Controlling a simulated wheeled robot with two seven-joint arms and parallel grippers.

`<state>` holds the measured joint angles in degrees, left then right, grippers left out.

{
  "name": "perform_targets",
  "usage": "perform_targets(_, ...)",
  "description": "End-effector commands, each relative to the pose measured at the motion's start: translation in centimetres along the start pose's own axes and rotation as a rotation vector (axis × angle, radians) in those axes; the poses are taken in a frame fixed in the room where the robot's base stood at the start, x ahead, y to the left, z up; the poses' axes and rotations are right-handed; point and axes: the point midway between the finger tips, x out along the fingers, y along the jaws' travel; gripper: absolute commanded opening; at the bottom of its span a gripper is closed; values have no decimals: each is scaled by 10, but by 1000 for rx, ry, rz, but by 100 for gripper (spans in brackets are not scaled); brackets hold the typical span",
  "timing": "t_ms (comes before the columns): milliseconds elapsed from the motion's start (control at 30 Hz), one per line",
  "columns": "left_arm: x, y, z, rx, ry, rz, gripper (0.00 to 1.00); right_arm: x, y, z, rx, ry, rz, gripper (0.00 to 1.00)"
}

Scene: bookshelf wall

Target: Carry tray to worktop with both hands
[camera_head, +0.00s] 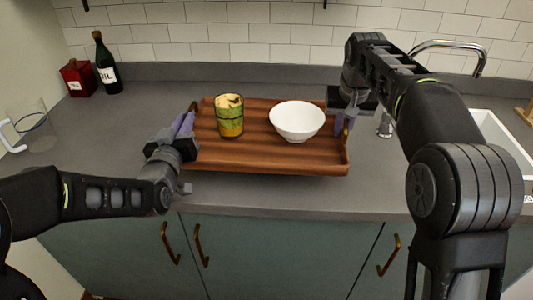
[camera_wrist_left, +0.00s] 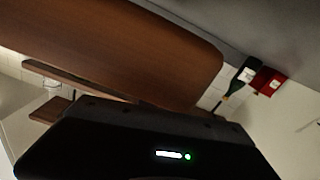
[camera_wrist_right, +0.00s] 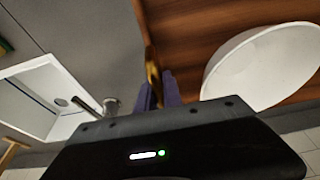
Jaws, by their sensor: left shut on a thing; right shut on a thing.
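The brown wooden tray (camera_head: 260,160) is level over the worktop (camera_head: 280,192), its long side facing me; I cannot tell whether it touches the worktop. On it stand a green and yellow patterned cup (camera_head: 230,118) and, to the right, a white bowl (camera_head: 297,124), both upright. My left gripper (camera_head: 184,126) is shut on the tray's left end. My right gripper (camera_head: 345,122) is shut on the right end, where a gold handle (camera_wrist_right: 152,72) shows between its purple fingers in the right wrist view. The tray (camera_wrist_left: 120,55) fills the left wrist view's top; that grasp is hidden there.
A clear glass jug (camera_head: 35,130) is at the far left. The sink (camera_head: 500,140) and tap (camera_head: 450,44) are at the right. Tiled wall runs behind.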

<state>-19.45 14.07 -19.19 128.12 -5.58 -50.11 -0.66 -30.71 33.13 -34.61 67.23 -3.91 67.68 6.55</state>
Motion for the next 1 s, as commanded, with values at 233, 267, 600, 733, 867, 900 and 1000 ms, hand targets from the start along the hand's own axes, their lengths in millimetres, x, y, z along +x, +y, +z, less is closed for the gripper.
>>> perform_targets(233, 0, -1, 3, 0, 8, 0, 0, 4, 0, 1, 1, 4, 0, 0)
perform_targets(267, 0, -1, 4, 0, 8, 0, 0, 5, 0, 1, 1, 4, 0, 0)
perform_targets(600, 0, -1, 2, 0, 8, 0, 0, 4, 0, 0, 1, 5, 0, 0)
perform_targets(733, 0, -1, 5, 0, 8, 0, 0, 6, 0, 1, 1, 5, 0, 0)
perform_targets(867, 0, -2, 9, 0, 8, 0, 0, 11, 0, 2, 1, 4, 0, 0)
perform_targets(900, 0, -3, 11, 0, 8, 0, 0, 12, 0, 3, 1, 4, 0, 0)
perform_targets(1000, 0, -4, 16, 0, 8, 0, 0, 18, 0, 5, 1, 4, 0, 0)
